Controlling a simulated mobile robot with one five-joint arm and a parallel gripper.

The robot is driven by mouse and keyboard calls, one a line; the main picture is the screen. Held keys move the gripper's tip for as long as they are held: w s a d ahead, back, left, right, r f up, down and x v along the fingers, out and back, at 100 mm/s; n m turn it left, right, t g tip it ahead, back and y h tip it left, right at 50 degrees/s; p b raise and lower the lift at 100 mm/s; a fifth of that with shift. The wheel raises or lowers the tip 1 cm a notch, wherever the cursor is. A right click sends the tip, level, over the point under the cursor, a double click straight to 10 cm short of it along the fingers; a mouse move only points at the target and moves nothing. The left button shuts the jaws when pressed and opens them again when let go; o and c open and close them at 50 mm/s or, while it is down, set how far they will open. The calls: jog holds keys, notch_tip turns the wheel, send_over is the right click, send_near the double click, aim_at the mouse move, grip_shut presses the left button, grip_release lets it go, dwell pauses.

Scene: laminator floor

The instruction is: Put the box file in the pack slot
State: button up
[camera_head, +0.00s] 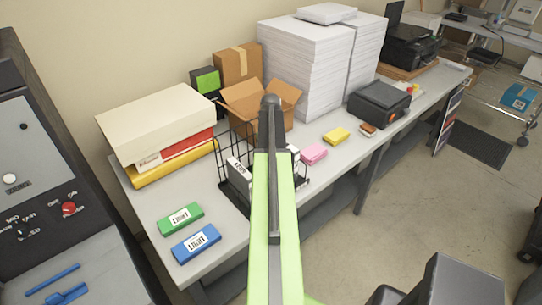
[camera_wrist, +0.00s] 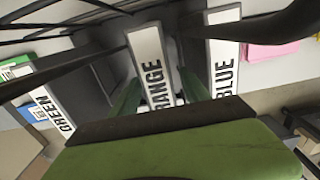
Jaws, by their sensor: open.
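Grey box files stand in a black wire rack (camera_head: 222,150) on the table. Their white spine labels read GREEN (camera_wrist: 50,112), ORANGE (camera_wrist: 150,66) and BLUE (camera_wrist: 224,56) in the wrist view. My gripper (camera_wrist: 160,92) is open, with its green fingers on either side of the ORANGE file; I cannot tell whether they touch it. The lower part of that label is hidden by my gripper. In the head view my arm hides the middle of the rack and my fingers. I cannot make out which place is the pack slot.
A green box (camera_head: 181,218) and a blue box (camera_head: 196,243) lie at the front left. Stacked boxes (camera_head: 160,120), an open carton (camera_head: 250,97) and tall paper stacks (camera_head: 305,65) stand behind. Pink (camera_head: 314,153) and yellow (camera_head: 336,136) pads lie to the right.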

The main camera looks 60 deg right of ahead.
notch_tip(320, 180, up, 12)
jog(key=p, duration=1.2)
jog(key=shift+r, duration=0.15)
